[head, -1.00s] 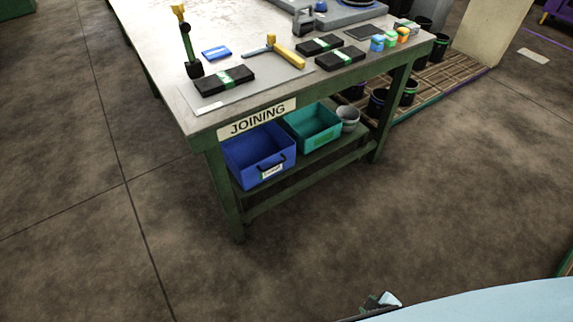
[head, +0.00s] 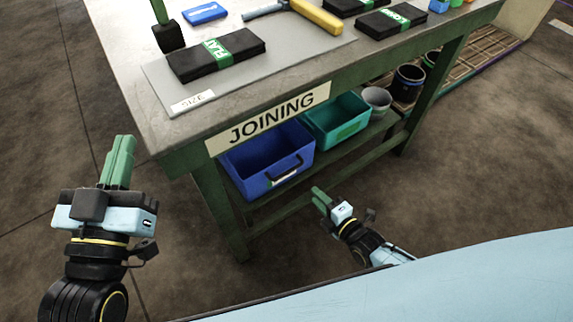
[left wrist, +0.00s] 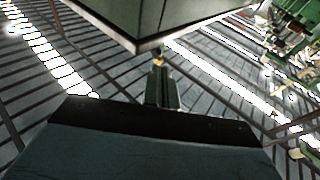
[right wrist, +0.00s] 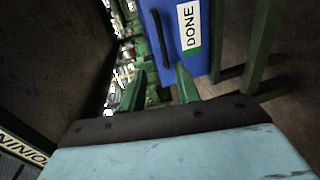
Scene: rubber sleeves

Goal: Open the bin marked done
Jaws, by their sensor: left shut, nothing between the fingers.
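The bin marked done is the blue bin (head: 268,165) on the shelf under the table. Its dark handle and white label, reading DONE, are on its front, close ahead in the right wrist view (right wrist: 205,62). My right gripper (head: 320,196) is in front of and below the bin, apart from it. In the right wrist view its green fingers (right wrist: 161,82) stand apart, with the handle ahead between them. My left gripper (head: 119,160) is shut and empty, left of the table's near corner. Its fingers also show in the left wrist view (left wrist: 160,85).
The table (head: 130,85) carries a sign reading JOINING (head: 268,118). Its green leg (head: 220,210) stands left of the blue bin. A teal bin (head: 338,120) and a grey pot (head: 377,99) stand to the right on the shelf. The floor in front is clear.

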